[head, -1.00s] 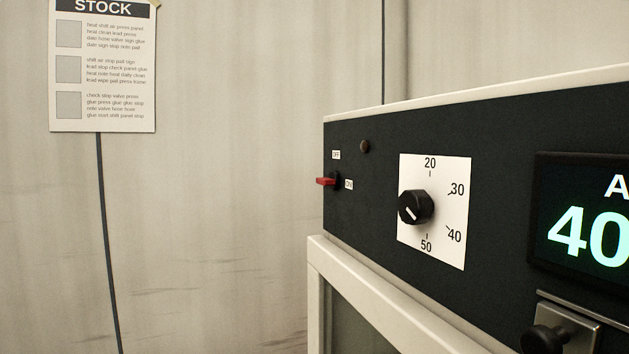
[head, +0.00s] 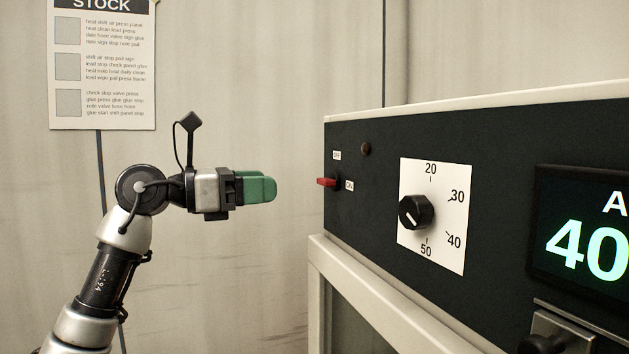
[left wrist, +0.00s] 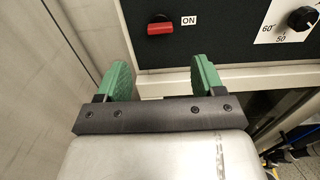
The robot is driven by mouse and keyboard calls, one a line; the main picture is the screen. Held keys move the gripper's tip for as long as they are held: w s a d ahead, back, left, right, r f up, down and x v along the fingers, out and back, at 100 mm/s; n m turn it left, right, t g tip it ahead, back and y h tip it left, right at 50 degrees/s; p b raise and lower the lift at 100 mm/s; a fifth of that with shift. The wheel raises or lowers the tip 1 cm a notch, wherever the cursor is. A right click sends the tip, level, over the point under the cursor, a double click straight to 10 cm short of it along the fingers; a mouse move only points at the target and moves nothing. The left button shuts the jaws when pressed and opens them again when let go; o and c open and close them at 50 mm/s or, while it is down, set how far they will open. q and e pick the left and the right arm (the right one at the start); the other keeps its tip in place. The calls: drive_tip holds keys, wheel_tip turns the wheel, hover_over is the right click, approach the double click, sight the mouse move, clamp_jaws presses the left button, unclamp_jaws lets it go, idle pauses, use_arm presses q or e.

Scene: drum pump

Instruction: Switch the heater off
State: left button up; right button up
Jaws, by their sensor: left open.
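The heater's dark front panel (head: 365,190) carries a red switch handle (head: 327,182) near its left end. The OFF label (head: 337,155) is above the switch and the ON label (head: 349,185) to its right. In the left wrist view the red handle (left wrist: 160,28) lies level, in line with the ON label (left wrist: 189,20). My left gripper (head: 272,188), with green fingers, is left of the switch at about its height, apart from it. In the left wrist view its fingers (left wrist: 160,78) are spread and empty, below the handle. My right gripper is not in view.
A black knob (head: 416,212) on a white temperature scale (head: 436,175) is right of the switch. A lit display (head: 590,235) reads 40. A pale frame (head: 345,270) runs below the panel. A STOCK sheet (head: 103,70) hangs on the back wall. Free space lies left of the panel.

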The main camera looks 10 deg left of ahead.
sight(320, 182)
use_arm(q)
drive_tip(key=p+x, duration=0.3)
drive_tip(key=x, duration=0.6)
drive_tip(key=shift+w+d+f, duration=0.1)
drive_tip(key=shift+w+d, duration=0.2)
drive_tip(key=shift+d, duration=0.1)
drive_tip(key=c, duration=0.9)
